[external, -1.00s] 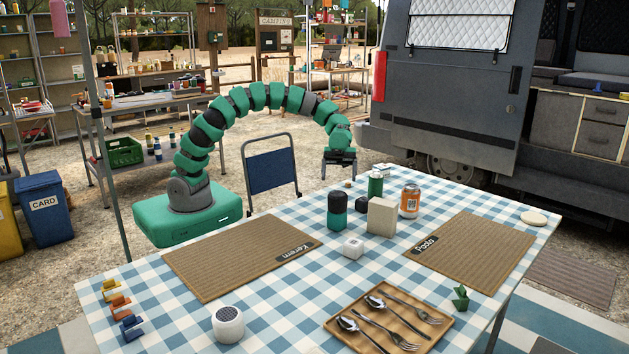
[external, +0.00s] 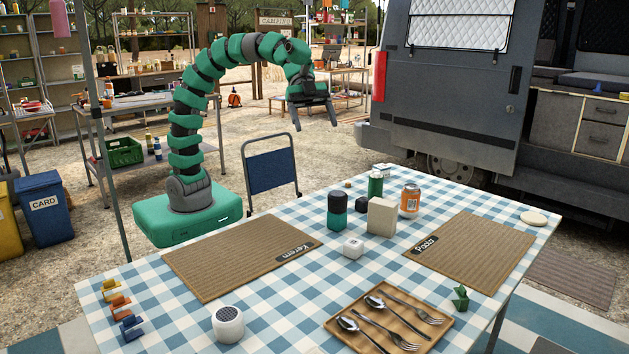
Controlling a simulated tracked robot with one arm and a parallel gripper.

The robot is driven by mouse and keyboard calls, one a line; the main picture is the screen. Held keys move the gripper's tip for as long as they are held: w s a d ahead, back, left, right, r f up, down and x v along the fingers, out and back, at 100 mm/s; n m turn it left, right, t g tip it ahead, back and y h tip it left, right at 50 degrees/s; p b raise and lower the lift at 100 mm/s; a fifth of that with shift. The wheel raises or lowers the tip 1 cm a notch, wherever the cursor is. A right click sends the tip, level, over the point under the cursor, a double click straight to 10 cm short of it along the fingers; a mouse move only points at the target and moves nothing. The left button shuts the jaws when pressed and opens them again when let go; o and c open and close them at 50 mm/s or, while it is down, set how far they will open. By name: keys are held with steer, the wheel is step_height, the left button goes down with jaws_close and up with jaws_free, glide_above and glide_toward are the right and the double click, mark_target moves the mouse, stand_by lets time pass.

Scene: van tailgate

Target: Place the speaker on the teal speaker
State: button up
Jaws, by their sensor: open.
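A white round speaker (external: 228,324) with a dark grille on top stands upright at the near left of the checked table. A short teal and black cylinder (external: 337,210), which looks like the teal speaker, stands upright near the table's middle; nothing rests on it. My gripper (external: 316,127) is open and empty, high above and behind the table's far edge, fingers pointing down. It is far from the white speaker and well above the teal one.
A woven placemat (external: 240,257) lies left, another (external: 470,255) right. A cutlery tray (external: 390,322) lies in front. A blue chair (external: 271,170) stands behind.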

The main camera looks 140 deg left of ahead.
steer(key=s+d+r+n+t+y, duration=0.1)
steer(key=s+d+r+t, duration=0.1)
steer(key=d+r, duration=0.3)
steer(key=s+d+r+n+t+y, duration=0.1)
steer(key=s+d+r, duration=0.3)
steer(key=r, duration=0.7)
steer(key=s+d+r+n+t+y, duration=0.1)
steer(key=s+d+r+n+t, duration=0.2)
steer(key=d+r, duration=0.3)
steer(key=shift+s+r+t, duration=0.3)
steer(key=shift+s+r, duration=0.15)
steer(key=shift+r, duration=0.45)
steer(key=shift+o, duration=0.6)
step_height(320, 180, up, 6)
steer(key=p, duration=0.6)
steer(key=shift+r+p, duration=0.25)
steer(key=shift+p, duration=0.05)
steer(key=o, duration=0.3)
steer(key=shift+r, duration=0.25)
steer(key=shift+f, duration=0.1)
